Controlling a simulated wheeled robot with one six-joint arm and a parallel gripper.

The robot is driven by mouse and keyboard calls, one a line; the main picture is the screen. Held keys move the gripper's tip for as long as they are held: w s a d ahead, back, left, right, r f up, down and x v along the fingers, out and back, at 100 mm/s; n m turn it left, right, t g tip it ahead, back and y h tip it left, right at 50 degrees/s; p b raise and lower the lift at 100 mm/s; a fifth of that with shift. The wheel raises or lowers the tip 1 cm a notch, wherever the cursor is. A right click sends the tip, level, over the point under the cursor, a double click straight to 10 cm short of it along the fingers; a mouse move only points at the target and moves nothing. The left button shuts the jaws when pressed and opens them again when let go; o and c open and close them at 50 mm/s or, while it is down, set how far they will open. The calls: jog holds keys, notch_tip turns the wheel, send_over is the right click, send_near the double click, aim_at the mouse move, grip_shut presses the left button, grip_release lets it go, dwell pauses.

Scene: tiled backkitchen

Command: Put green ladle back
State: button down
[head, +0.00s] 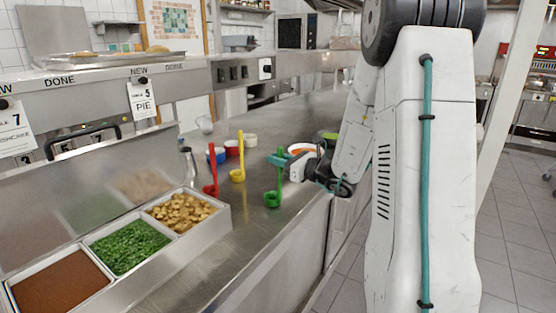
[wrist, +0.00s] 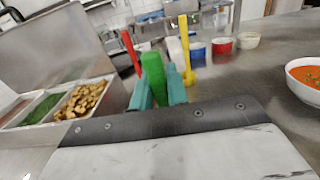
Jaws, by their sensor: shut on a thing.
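The green ladle (head: 273,199) is upright at the counter's right part, its cup low and its handle rising to my gripper (head: 281,158). My gripper's teal fingers are shut on the upper handle. In the wrist view the green handle (wrist: 153,72) stands between the fingertips (wrist: 159,90), and the cup is hidden. I cannot tell whether the cup touches the counter. A yellow ladle (head: 238,174) and a red ladle (head: 211,188) stand upright to its left, apart from it.
A steel bin of green herbs (head: 128,246), brown powder and golden chunks (head: 180,212) lies at left. Small blue, red and white cups (head: 232,147) stand behind the ladles. A bowl of orange soup (wrist: 308,76) is near my gripper. The counter's front edge runs close by.

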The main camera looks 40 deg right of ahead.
jog(key=shift+f, duration=0.1)
jog(key=c, duration=1.8)
grip_release()
jog(key=shift+f, duration=0.1)
jog(key=o, duration=0.4)
